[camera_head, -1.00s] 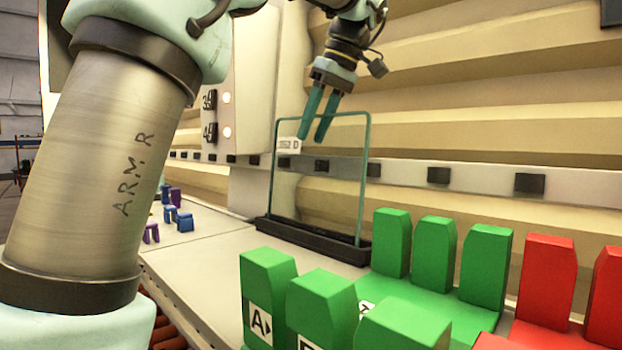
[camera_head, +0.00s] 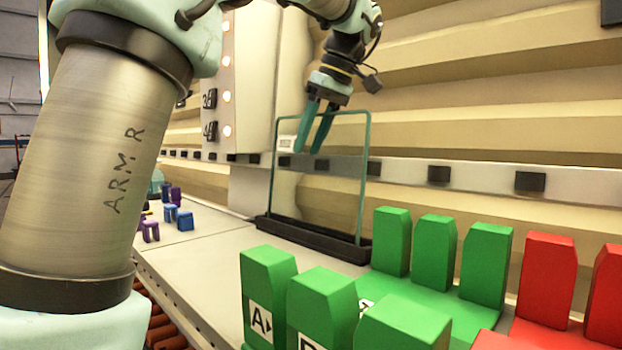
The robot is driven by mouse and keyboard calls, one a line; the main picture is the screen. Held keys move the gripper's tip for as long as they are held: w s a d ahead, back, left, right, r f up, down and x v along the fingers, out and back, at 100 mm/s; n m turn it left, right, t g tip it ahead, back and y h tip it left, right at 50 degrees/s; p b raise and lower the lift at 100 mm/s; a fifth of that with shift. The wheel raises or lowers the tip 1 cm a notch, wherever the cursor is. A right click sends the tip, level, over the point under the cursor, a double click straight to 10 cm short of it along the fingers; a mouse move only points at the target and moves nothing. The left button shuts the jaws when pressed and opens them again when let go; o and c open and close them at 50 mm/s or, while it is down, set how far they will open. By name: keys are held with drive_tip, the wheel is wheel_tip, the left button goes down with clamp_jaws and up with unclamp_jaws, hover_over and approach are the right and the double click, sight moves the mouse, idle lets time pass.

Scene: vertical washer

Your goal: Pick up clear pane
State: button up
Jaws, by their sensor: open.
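The clear pane (camera_head: 320,195) stands upright in a black base (camera_head: 310,241) on the pale bench. Its thin edges look greenish, and a small white label (camera_head: 286,143) shows at its upper left. My gripper (camera_head: 308,151) is open and empty, with two teal fingers pointing down at the pane's top edge. The fingertips overlap the upper part of the pane in the picture. I cannot tell whether they are in front of it, behind it or on either side of it.
A green rack (camera_head: 425,290) stands in front at the right, with a red rack (camera_head: 545,280) beside it. Small blue and purple pieces (camera_head: 178,216) lie at the left. A ribbed wall with a rail of black blocks (camera_head: 438,174) runs behind.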

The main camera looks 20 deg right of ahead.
clamp_jaws()
idle(0.3)
drive_tip(key=shift+r, duration=0.1)
idle(1.1)
